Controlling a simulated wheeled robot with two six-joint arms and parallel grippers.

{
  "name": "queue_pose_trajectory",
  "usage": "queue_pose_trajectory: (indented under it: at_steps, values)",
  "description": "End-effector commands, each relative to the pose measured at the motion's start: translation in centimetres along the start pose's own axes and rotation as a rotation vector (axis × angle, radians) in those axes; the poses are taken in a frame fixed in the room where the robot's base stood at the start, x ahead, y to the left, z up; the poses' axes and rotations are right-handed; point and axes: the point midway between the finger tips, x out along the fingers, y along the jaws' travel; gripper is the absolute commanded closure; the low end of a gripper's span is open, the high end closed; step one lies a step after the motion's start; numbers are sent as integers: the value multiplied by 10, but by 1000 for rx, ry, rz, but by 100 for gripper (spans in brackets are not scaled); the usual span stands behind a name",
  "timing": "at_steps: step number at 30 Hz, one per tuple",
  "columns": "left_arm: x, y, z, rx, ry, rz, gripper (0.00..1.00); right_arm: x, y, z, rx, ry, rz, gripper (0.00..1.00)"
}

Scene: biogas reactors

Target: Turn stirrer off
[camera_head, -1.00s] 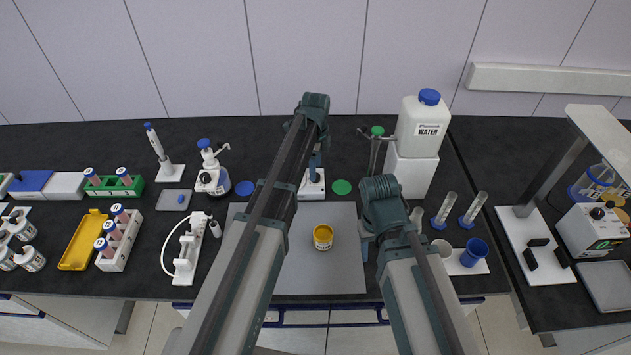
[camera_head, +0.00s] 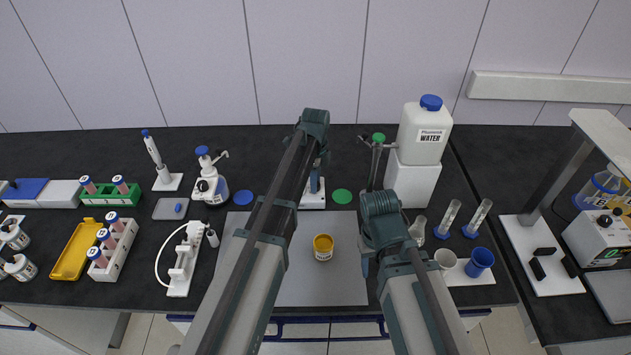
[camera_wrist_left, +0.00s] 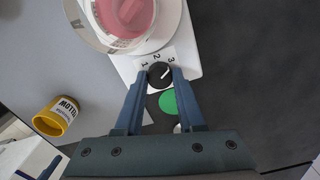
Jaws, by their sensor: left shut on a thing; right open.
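The stirrer is a white device (camera_wrist_left: 184,44) with a black knob (camera_wrist_left: 160,76) beside the numbers 1, 2 and 3. The knob's white mark points toward the 3 side in the left wrist view. A round glass vessel with pink contents (camera_wrist_left: 126,14) sits on the stirrer. In the head view the stirrer (camera_head: 313,201) is mostly hidden behind my left arm. My left gripper (camera_wrist_left: 160,74) is shut on the knob, a fingertip at each side. My right gripper (camera_head: 367,266) is mostly hidden under its own arm, right of the grey mat, apart from the stirrer.
A green disc (camera_head: 342,196) lies right of the stirrer. A white water bottle (camera_head: 424,132) stands behind my right arm. A blue beaker (camera_head: 479,262) and cylinders stand to the right.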

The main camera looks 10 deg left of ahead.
Motion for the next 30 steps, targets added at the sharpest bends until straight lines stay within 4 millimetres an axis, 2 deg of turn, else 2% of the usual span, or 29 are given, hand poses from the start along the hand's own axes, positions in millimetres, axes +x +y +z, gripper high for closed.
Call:
queue_pose_trajectory:
  at_steps: [7,13,30]
  values:
    - [0,0,0,-17,0,0,100,0,0,0,0,0,0,50]
    - [0,0,0,-103,0,0,100,0,0,0,0,0,0,50]
    - [0,0,0,-619,0,0,100,0,0,0,0,0,0,50]
